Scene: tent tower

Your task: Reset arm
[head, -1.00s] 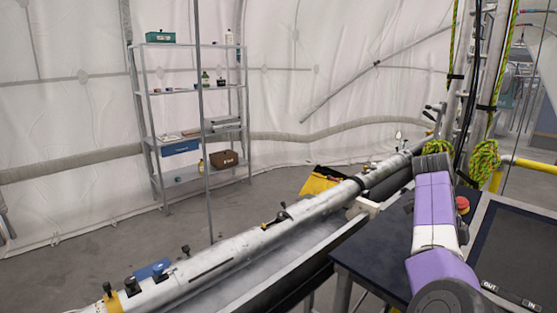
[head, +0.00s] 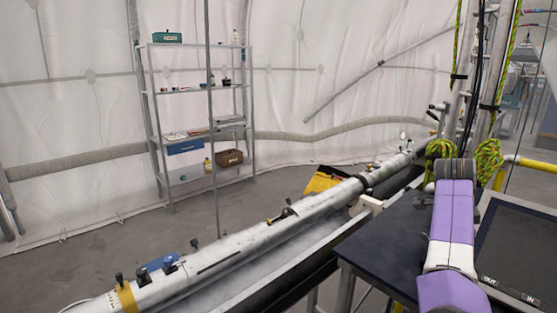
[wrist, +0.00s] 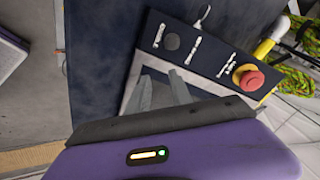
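My gripper (wrist: 162,84) shows in the wrist view as two grey fingers. Their tips stand apart with nothing between them, over a dark panel edged in pale grey. My purple and white arm (head: 451,225) rises at the right of the head view. The gripper's fingers cannot be made out there.
A control panel with a red button (wrist: 251,80) lies just beyond the fingers, near a yellow pipe and green rope (wrist: 295,83). In the head view, a dark table (head: 385,240) stands left of my arm. A long metal tube (head: 240,243) crosses the floor; a shelf (head: 200,87) stands behind.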

